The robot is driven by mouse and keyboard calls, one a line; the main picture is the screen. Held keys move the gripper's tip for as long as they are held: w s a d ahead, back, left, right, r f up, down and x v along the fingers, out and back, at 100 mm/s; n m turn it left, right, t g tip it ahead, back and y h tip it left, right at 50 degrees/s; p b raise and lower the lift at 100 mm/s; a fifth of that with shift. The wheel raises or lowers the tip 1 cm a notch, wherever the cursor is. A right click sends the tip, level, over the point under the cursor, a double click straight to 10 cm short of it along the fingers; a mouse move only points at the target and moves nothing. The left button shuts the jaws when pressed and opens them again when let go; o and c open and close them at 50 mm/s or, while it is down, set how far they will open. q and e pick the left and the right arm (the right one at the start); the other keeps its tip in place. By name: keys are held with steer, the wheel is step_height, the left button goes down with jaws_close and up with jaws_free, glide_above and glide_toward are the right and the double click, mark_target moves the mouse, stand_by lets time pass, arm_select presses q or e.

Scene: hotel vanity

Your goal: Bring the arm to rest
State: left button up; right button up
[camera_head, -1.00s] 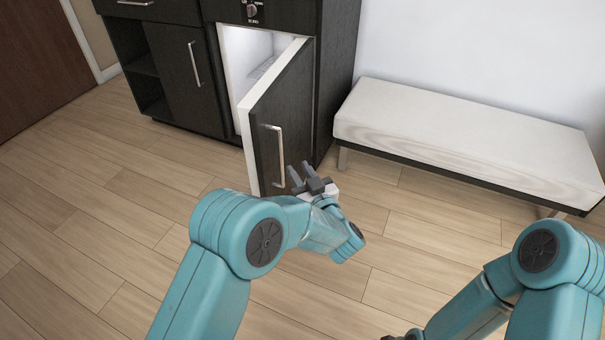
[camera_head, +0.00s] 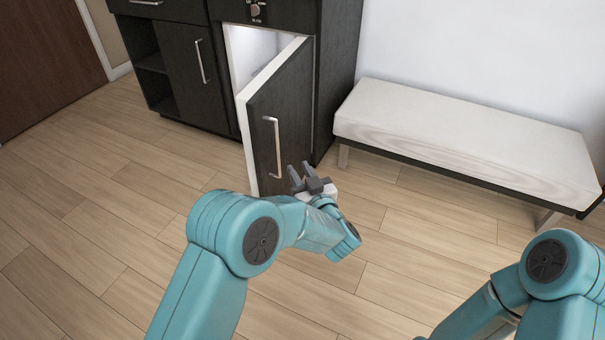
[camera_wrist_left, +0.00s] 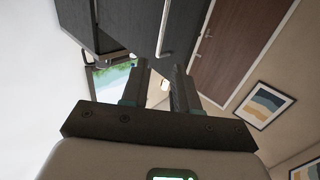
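My left gripper (camera_head: 301,174) is open and empty in the head view, with its two dark fingers apart. It is in front of the open dark cabinet door (camera_head: 293,110), just right of the door's metal handle (camera_head: 275,148), and does not hold it. In the left wrist view the two fingers (camera_wrist_left: 160,88) are spread with nothing between them. My right arm (camera_head: 540,280) shows at the lower right of the head view. Its gripper is out of the picture.
The door belongs to a white-lined compartment (camera_head: 250,52) and stands partly open into the room. A bench with a white cushion (camera_head: 450,130) is at the right. Another cabinet door (camera_head: 186,78) is closed. The wood floor (camera_head: 90,220) at the left is clear.

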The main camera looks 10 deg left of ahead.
arm_select(q)
steer(key=shift+f, duration=0.1)
stand_by(0.3)
steer(key=s+a+f+g, duration=0.1)
steer(key=a+f, duration=0.3)
steer(key=a, duration=0.4)
steer(key=s+a+f+g, duration=0.1)
steer(key=a+f+g, duration=0.1)
steer(key=a+f, duration=0.4)
steer(key=s+a+f+m+g+h, duration=0.25)
steer(key=s+f+h, duration=0.25)
steer(key=s+f, duration=0.35)
steer(key=s+d+f+m+g+h, duration=0.1)
steer(key=s+d+f+g+h, duration=0.25)
steer(key=s, duration=0.45)
steer(key=s+d+f+g+h, duration=0.25)
steer(key=s+d, duration=0.25)
steer(key=s, duration=0.3)
steer(key=s+d+f+m+g+h, duration=0.1)
steer(key=s+d+f+g+h, duration=0.2)
steer(key=s, duration=0.6)
step_height(320, 180, up, 32)
steer(key=d+p, duration=0.2)
steer(key=p, duration=2.9)
steer(key=shift+s+y, duration=0.2)
steer(key=shift+y, duration=0.2)
steer(key=shift+d+f+g, duration=0.1)
steer(key=shift+g, duration=0.15)
